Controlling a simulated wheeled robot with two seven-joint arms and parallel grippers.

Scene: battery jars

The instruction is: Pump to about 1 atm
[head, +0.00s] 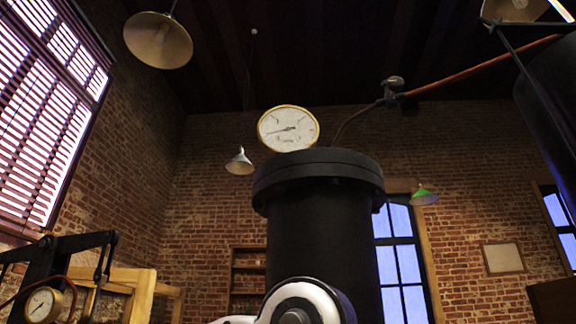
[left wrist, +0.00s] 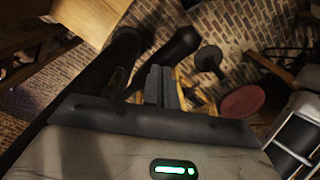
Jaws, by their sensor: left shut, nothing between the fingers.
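A round brass-rimmed gauge (head: 288,129) with a white face shows above a large black flanged cylinder (head: 318,220) in the head view. Its needle points left; the numbers are too small to read. A second, smaller brass gauge (head: 42,305) sits at the lower left beside a black lever frame (head: 72,246). My left gripper (left wrist: 162,86) shows in the left wrist view, its fingers together and empty. Dark rods (left wrist: 165,55) lie beyond the fingers; I cannot tell whether they touch. The head view shows neither gripper.
A red-brown hose (head: 480,70) runs from a dark valve (head: 393,88) to a dark body (head: 550,95) at the right. A wooden frame (head: 140,295) stands at the lower left. In the wrist view a dark knob (left wrist: 208,59) and a reddish disc (left wrist: 242,101) stand over brick-patterned ground.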

